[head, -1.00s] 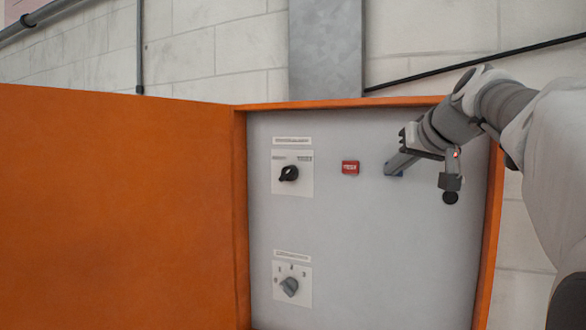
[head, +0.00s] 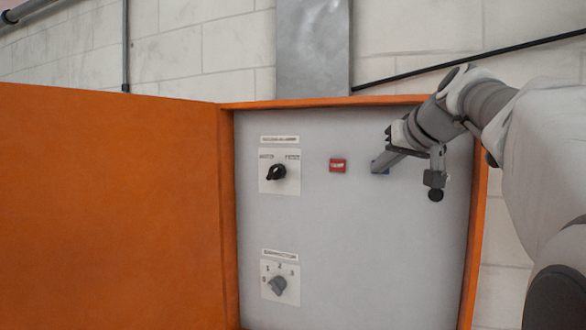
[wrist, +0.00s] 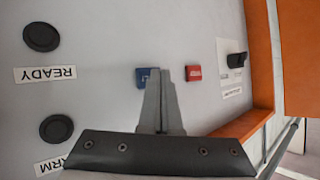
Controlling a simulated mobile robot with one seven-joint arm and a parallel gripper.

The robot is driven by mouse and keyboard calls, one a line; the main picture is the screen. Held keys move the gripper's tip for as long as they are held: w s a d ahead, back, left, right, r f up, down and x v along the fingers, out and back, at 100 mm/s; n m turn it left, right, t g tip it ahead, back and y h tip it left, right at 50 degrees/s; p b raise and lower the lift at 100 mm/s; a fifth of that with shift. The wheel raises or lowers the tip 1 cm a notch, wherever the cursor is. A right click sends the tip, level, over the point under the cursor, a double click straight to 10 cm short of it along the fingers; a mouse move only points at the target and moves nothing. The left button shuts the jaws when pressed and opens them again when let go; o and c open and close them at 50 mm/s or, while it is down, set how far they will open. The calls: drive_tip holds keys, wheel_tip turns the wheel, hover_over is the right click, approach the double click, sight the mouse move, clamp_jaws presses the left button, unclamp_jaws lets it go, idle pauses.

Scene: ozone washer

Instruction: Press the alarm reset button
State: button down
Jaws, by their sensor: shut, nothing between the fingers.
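A square red button (head: 338,165) with white lettering sits on the grey panel, left of my gripper; it also shows in the wrist view (wrist: 194,73). A square blue button (head: 375,167) is to its right, partly hidden by my gripper (head: 386,166). In the wrist view, the blue button (wrist: 146,76) is just left of my shut, empty fingertips (wrist: 158,74), which overlap its edge and lie between both buttons. I cannot tell whether the tips touch the blue button. The lettering on both is too small to read surely.
The grey panel (head: 350,260) carries a black knob (head: 276,172) and a grey selector (head: 278,285) on the left. The open orange door (head: 110,210) stands left. In the wrist view, two dark lamps (wrist: 41,37) have labels, one reading READY.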

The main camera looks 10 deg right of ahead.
drive_tip(key=shift+s+a, duration=0.3)
drive_tip(key=shift+s, duration=0.2)
drive_tip(key=shift+s+a+b, duration=0.7)
drive_tip(key=shift+s+a, duration=0.05)
drive_tip(key=shift+s, duration=0.35)
drive_tip(key=shift+s+a+b, duration=0.7)
drive_tip(key=shift+s+a, duration=0.05)
drive_tip(key=shift+s, duration=0.3)
drive_tip(key=shift+r, duration=0.1)
drive_tip(key=shift+w, duration=0.1)
